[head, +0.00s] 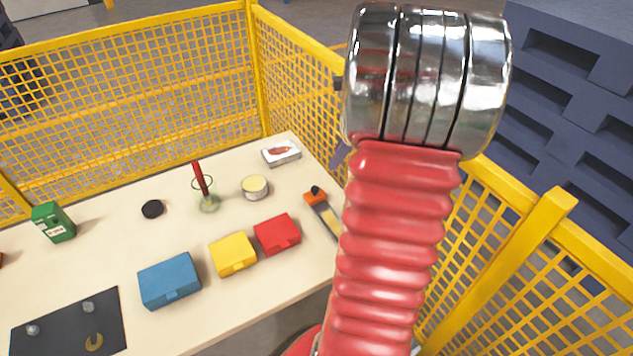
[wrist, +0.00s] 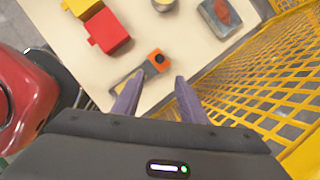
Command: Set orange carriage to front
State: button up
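The orange carriage (head: 315,197) with a black knob sits at the far end of a narrow track (head: 329,220) near the right side of the table. The near part of the track is hidden behind my red arm in the head view. In the wrist view the orange carriage (wrist: 155,61) is just beyond my fingertips, and the track (wrist: 126,83) runs down-left from it, partly behind the left finger. My gripper (wrist: 160,78) is open, with its two purple-grey fingers apart. Nothing is between them, and they appear clear of the carriage.
Red (head: 277,234), yellow (head: 233,254) and blue (head: 169,280) boxes stand left of the track. Yellow mesh fencing (head: 150,85) runs along the back and right, close to my gripper.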

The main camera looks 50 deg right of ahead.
aim_at(316, 188)
jog(key=shift+a+f, duration=0.1)
jog(key=x, duration=1.3)
jog(key=shift+w+a+f, duration=0.15)
jog(key=shift+f, duration=0.15)
grip_shut()
dwell(0.5)
